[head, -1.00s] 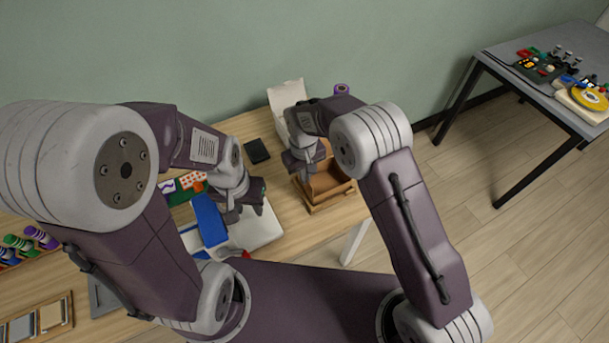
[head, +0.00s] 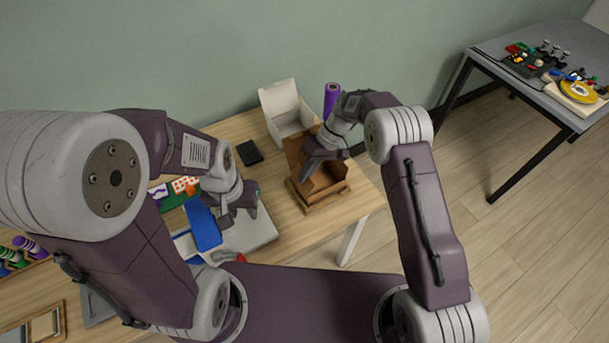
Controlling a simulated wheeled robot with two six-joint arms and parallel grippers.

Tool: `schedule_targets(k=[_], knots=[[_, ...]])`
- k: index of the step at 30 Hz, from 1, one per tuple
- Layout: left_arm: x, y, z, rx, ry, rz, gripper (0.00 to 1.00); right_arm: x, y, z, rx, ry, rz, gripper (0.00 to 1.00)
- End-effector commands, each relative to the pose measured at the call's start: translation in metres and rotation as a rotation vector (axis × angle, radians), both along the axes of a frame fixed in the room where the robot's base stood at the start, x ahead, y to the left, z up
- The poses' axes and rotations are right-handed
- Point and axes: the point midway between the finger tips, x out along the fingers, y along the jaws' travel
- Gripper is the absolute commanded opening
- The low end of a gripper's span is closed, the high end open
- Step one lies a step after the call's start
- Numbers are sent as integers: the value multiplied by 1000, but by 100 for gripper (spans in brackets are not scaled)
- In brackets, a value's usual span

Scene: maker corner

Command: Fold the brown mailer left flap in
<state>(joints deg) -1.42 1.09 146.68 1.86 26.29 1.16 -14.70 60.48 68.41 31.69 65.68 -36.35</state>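The brown mailer (head: 328,199) is an open cardboard box near the table's right end. Brown board stands up at its back left (head: 293,150). My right gripper (head: 308,172) is over the mailer and covers part of its left side and interior. Its fingertips are dark against the cardboard, so I cannot tell its opening or whether it touches a flap. The left flap is not clearly distinguishable. My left gripper (head: 240,218) is left of the mailer, above a pale grey slab, with its fingers apart and nothing visible between them.
An open white box (head: 284,108) and a purple roll (head: 331,98) stand behind the mailer. A black block (head: 249,153) lies left of it. A blue item (head: 204,226) lies by the grey slab (head: 262,233). A side table (head: 500,50) stands far right.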

Motion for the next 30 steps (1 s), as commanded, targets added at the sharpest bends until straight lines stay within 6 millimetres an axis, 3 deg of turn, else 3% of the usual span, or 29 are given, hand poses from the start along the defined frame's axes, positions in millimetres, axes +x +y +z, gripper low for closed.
schedule_targets(k=[15, 18, 26, 30], knots=[[0, 0, -1, 0, 0, 0, 36, 0, -1, -1, 15, 12, 0, 0], [0, 0, -1, 0, 0, 0, 36, 0, -1, -1, 15, 12, 0, 24], [0, 0, -1, 0, 0, 0, 36, 0, -1, 0, 15, 12, 0, 24], [0, 0, -3, 0, 0, 0, 36, 6, -7, 12, 17, 7, -1, 24]])
